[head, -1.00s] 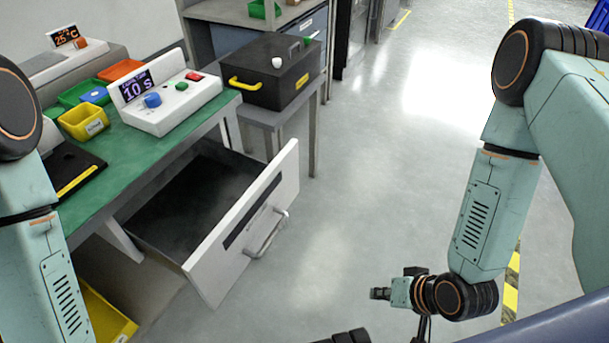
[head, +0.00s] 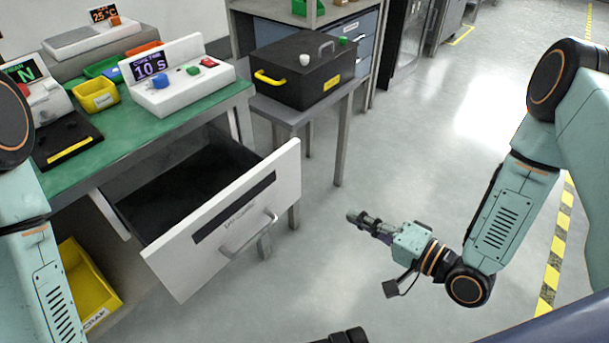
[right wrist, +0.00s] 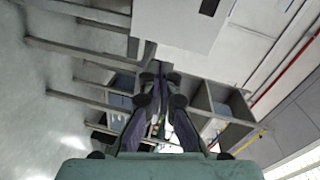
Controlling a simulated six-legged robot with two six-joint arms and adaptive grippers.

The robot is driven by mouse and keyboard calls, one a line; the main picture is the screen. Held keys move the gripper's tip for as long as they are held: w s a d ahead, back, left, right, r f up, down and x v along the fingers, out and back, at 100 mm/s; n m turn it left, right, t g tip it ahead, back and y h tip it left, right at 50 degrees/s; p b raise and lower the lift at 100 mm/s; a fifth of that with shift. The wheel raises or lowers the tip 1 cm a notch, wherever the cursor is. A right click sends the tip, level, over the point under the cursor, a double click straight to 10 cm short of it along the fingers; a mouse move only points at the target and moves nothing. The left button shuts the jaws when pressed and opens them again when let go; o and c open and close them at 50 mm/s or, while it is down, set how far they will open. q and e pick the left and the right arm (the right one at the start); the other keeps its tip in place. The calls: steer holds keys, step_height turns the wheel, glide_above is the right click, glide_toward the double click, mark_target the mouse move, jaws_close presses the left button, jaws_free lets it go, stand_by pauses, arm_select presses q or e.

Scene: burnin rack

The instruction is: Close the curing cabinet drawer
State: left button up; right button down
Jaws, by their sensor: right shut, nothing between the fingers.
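The curing cabinet drawer (head: 222,222) is pulled out from under the green-topped bench. Its white front has a dark label strip and a grey bar handle (head: 248,234), and its dark inside looks empty. My right gripper (head: 362,219) is shut and empty. It is in the air to the right of the drawer front, apart from the handle, with its fingers pointing left. In the right wrist view, the fingers (right wrist: 158,95) are together, and a white panel shows beyond them at the top. My left gripper is not clearly seen; only my left arm shows at the left edge.
The green bench (head: 75,168) carries a timer box (head: 178,85), coloured bins and a black tray. A black box (head: 303,72) with a yellow handle stands on a grey side table behind the drawer. A yellow bin (head: 88,285) is below the bench. Floor at right is clear.

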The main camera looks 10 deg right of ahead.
step_height(320, 180, up, 2)
steer(key=r+y, duration=0.1)
steer(key=m+b, duration=0.2)
steer(key=b, duration=0.3)
glide_toward(292, 170)
steer(key=shift+t, duration=0.4)
steer(key=x, duration=0.6)
steer(key=shift+f, duration=0.4)
steer(key=shift+w+a, duration=0.25)
steer(key=shift+a, duration=0.05)
arm_select(q)
steer(key=f, duration=0.5)
steer(key=shift+s+d+f, duration=0.1)
steer(key=shift+s+d, duration=0.1)
steer(key=shift+d, duration=0.05)
arm_select(e)
steer(key=shift+r, duration=0.1)
